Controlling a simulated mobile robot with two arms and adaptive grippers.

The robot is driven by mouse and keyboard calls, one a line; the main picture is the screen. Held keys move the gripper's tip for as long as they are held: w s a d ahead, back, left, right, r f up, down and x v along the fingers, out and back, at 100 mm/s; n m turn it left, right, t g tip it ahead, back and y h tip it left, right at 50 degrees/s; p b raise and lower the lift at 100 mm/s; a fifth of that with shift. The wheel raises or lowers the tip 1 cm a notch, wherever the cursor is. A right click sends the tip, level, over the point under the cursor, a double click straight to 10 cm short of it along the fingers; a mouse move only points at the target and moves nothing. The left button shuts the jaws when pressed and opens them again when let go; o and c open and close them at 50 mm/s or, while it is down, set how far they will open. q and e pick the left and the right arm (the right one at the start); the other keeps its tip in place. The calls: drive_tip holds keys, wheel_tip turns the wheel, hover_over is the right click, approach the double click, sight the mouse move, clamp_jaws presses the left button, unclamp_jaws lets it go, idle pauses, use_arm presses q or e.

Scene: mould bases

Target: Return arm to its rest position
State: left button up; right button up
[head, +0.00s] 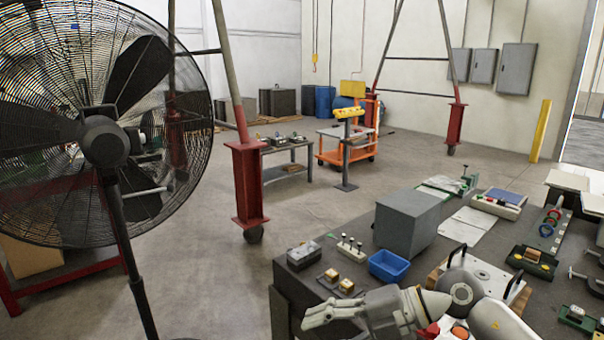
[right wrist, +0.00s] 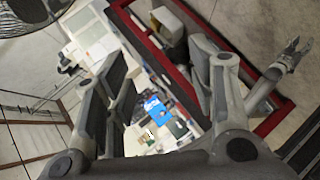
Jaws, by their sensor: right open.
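My right gripper (head: 312,317) is at the bottom of the head view, its arm coming in from the lower right and its fingers pointing left. It is in front of the near edge of the dark workbench (head: 340,238). In the right wrist view the right gripper (right wrist: 158,68) has its two fingers spread, with nothing between them. My left gripper (right wrist: 292,52) shows small at the right of the right wrist view; its finger gap is too unclear to judge. The head view does not show the left gripper.
The bench holds a grey box (head: 407,222), a blue bin (head: 389,266), small brass blocks (head: 338,282) and a handled plate (head: 482,272). A large black fan (head: 105,135) stands at left. A red-framed table (right wrist: 262,123) is beyond the right gripper.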

drive_tip(key=a+r+m+t+y, duration=0.2)
drive_tip(key=a+r+t+y, duration=0.2)
drive_tip(key=r+y, duration=0.25)
drive_tip(key=w+d+r+m+t+h, duration=0.15)
drive_tip(key=d+r+m+t, duration=0.25)
drive_tip(key=m+t, duration=0.5)
drive_tip(key=d+f+m+t+h, duration=0.3)
drive_tip(key=d+f+m+h, duration=1.2)
drive_tip(key=f+m+h, duration=0.15)
drive_tip(key=s+d+f+m+g+h, duration=0.25)
drive_tip(key=s+f+g, duration=0.35)
drive_tip(key=s+f, duration=0.4)
drive_tip(key=s+a+f+g+y, duration=0.1)
drive_tip(key=s+f+g, duration=0.75)
drive_tip(key=s, duration=0.65)
drive_tip(key=s+f+x, duration=0.1)
drive_tip(key=s+x, duration=0.2)
drive_tip(key=x, duration=1)
drive_tip(key=s+x, duration=0.2)
drive_tip(key=x, duration=1.1)
drive_tip(key=s+d+f+g, duration=0.1)
drive_tip(key=s+d+f, duration=0.1)
drive_tip(key=s+f, duration=1.4)
drive_tip(key=shift+s+d+f+n, duration=0.25)
drive_tip(key=shift+s+n, duration=0.15)
drive_tip(key=shift+s, duration=0.55)
